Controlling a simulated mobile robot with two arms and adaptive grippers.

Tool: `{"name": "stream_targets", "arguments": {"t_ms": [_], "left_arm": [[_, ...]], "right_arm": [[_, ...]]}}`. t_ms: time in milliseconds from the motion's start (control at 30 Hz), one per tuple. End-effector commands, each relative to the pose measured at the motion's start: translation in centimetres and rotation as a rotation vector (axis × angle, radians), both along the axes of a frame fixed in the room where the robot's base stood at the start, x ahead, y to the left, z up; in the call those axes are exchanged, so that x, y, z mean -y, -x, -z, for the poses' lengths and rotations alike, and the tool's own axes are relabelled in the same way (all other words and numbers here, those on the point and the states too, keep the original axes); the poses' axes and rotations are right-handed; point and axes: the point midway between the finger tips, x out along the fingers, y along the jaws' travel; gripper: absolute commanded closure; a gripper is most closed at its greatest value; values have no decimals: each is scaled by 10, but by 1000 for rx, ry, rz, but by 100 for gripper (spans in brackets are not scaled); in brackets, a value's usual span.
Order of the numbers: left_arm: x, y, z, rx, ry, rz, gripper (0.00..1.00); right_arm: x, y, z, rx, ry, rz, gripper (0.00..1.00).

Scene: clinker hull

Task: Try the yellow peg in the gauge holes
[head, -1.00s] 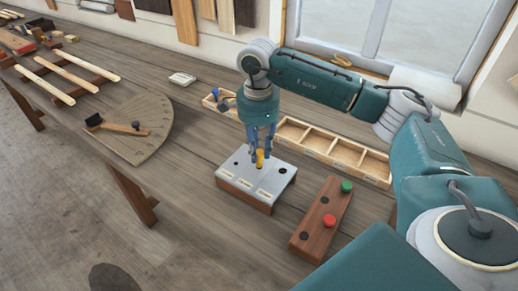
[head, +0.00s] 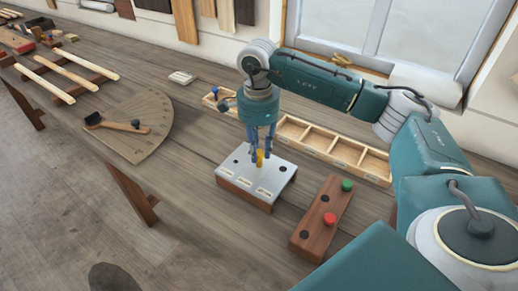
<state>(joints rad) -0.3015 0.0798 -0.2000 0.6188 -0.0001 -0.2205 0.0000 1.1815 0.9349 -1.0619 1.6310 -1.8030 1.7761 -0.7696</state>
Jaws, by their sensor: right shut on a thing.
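The yellow peg (head: 259,157) is upright between the fingers of my right gripper (head: 261,150), which is shut on it. The gauge block (head: 246,190) has a silvery top plate on a brown wooden base, with dark holes and pale label strips. The gripper is right above its middle. The peg's lower end is at or just over the plate; I cannot tell whether it is in a hole. A dark hole shows at the plate's right corner (head: 283,171). My left gripper is out of view.
A wooden peg board (head: 312,232) with a green peg (head: 347,185), a red peg (head: 329,219) and dark holes lies right of the gauge. A compartmented wooden tray (head: 346,152) stands behind.

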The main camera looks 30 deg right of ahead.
Motion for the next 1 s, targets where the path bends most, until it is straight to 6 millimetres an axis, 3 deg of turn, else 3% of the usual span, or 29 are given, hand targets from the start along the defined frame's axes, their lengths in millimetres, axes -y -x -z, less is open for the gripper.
{"name": "stream_targets", "arguments": {"t_ms": [667, 1000], "left_arm": [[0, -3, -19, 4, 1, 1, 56], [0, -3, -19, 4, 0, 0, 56]], "right_arm": [[0, 0, -32, 1, 0, 0, 93], [0, 0, -33, 0, 0, 0, 93]]}}
